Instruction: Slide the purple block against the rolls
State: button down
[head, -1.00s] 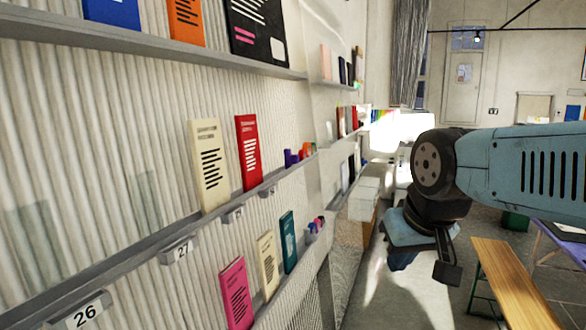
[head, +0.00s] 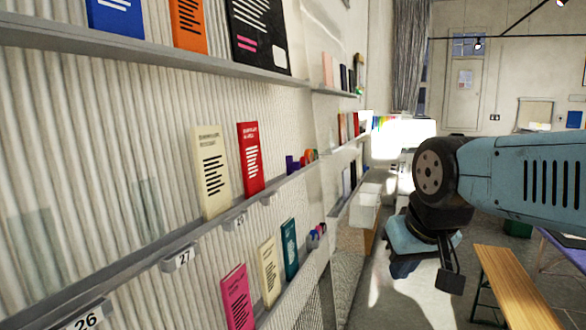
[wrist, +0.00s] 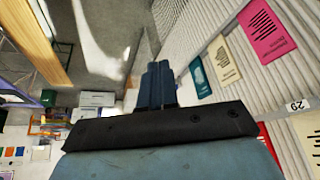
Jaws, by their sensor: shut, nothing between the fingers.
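A small purple block (head: 291,164) stands on the middle wall ledge, just right of a red booklet. Small coloured rolls (head: 309,155), orange and green among them, sit just beyond it on the same ledge. At this size I cannot tell whether block and rolls touch. My gripper (head: 402,268) hangs over the floor, right of the ledges and apart from them. In the wrist view its blue fingers (wrist: 160,86) are together and empty. I cannot make out the block or rolls in the wrist view.
Cream (head: 210,170) and red (head: 250,158) booklets stand on the middle ledge (head: 150,262). A lower ledge holds a pink booklet (head: 237,297), others and small coloured items (head: 316,236). A wooden bench (head: 515,287) stands at right. The floor between is open.

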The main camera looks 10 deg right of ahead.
jog(key=c, duration=1.8)
grip_release()
jog(key=shift+o, duration=0.7)
jog(key=shift+w+a, duration=0.1)
jog(key=o, duration=0.7)
jog(key=w+a+r+m+g+y, duration=0.1)
jog(key=w+a+m+y, duration=0.1)
jog(key=w+m, duration=0.1)
jog(key=w+a+r+m+g+y, duration=0.1)
jog(key=w+a+m+y, duration=0.1)
jog(key=w, duration=0.4)
jog(key=shift+w+a+r+m, duration=0.15)
jog(key=shift+a+r+m, duration=0.1)
jog(key=shift+a+m, duration=0.25)
jog(key=m+t+y, duration=0.5)
jog(key=m+y, duration=0.7)
jog(key=m, duration=0.6)
send_near(300, 165)
jog(key=x, duration=1.3)
jog(key=shift+w+d+f, duration=0.1)
jog(key=shift+w, duration=0.05)
grip_shut()
